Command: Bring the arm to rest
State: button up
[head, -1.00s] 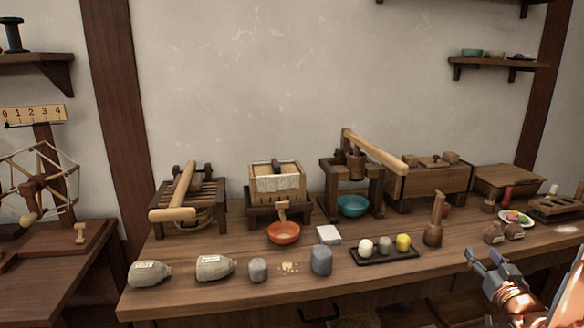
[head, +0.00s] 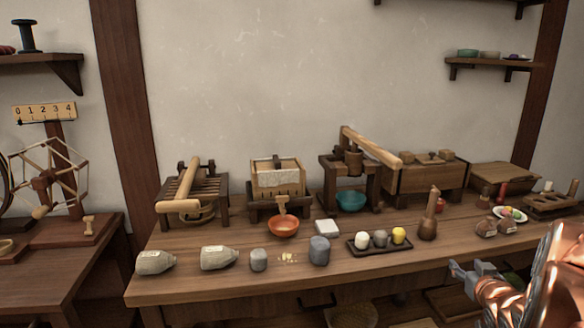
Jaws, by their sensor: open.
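My gripper (head: 462,272) is at the lower right of the head view, in front of the bench's front edge. Its jaws are open and I see nothing between them. My copper-coloured arm comes in from the right edge and hides part of the bench's right end. The long wooden bench (head: 200,283) runs across the view, with the gripper apart from the things on it.
A dark tray (head: 358,250) with small white, grey and yellow pieces and a wooden pestle-like tool (head: 429,216) stand nearest my gripper. A side table (head: 50,262) holds a reel.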

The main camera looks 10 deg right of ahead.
jog(key=s+a+f+n+g+y, duration=0.15)
jog(key=s+a+g, duration=0.3)
jog(key=a, duration=0.45)
jog(key=s+a+f+g+y, duration=0.1)
jog(key=s+a+f+g, duration=0.25)
jog(key=s+a, duration=0.4)
jog(key=s+a+f+g+y, duration=0.15)
jog(key=s+a+g, duration=0.25)
jog(key=a, duration=0.7)
jog(key=s+a+r+n+g+y, duration=0.2)
jog(key=s+a+g, duration=0.2)
jog(key=s+a, duration=0.65)
notch_tip(320, 180, up, 26)
jog(key=s+d+p, duration=0.1)
jog(key=s+p, duration=0.1)
jog(key=p, duration=2.2)
jog(key=shift+s+t, duration=0.3)
jog(key=shift+s, duration=0.05)
jog(key=shift+f, duration=0.15)
